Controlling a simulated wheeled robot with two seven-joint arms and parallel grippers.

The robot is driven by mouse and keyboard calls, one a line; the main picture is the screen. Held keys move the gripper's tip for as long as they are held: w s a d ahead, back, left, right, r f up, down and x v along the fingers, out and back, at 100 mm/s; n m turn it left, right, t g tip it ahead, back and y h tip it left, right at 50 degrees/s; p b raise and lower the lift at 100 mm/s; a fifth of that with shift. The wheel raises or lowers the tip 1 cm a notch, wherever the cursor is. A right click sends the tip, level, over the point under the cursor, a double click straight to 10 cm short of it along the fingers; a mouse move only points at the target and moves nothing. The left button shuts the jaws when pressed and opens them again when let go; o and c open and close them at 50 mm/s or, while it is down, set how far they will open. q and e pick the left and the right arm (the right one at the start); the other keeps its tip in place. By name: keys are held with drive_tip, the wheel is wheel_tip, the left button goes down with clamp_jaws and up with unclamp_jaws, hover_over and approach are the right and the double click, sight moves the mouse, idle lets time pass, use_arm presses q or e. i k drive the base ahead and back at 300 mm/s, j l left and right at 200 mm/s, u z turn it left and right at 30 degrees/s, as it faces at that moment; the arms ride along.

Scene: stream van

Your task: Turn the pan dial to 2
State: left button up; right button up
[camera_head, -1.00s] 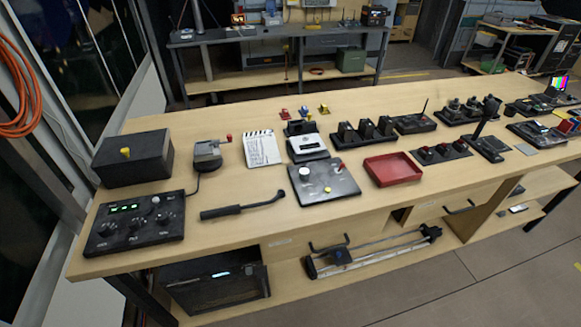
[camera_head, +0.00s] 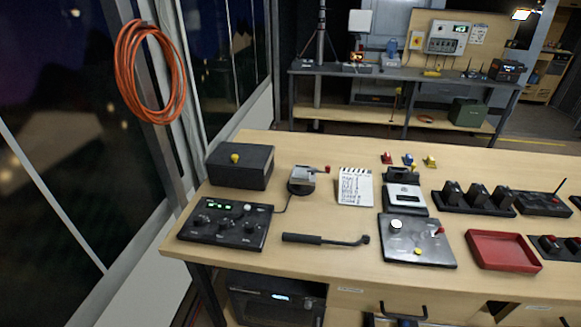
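A black control panel (camera_head: 190,234) with several dark knobs and small lit green displays lies at the left front corner of the wooden table. Its labels are too small to read, so I cannot tell which knob, if any, is the pan dial. A second dark plate (camera_head: 436,256) to the right carries a round white dial (camera_head: 396,224), a red-topped lever and a yellow button. I cannot read any numbers on it. Neither of my grippers shows in this view.
A black box (camera_head: 240,167) with a yellow knob stands behind the panel. A black-handled rod (camera_head: 303,239) lies between panel and plate. A clapperboard (camera_head: 355,187) and a red tray (camera_head: 502,250) are nearby. Orange cable (camera_head: 150,75) hangs at the left wall.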

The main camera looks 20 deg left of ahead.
sight(199, 220)
drive_tip(key=u, duration=1.25)
drive_tip(key=i+u, duration=0.1)
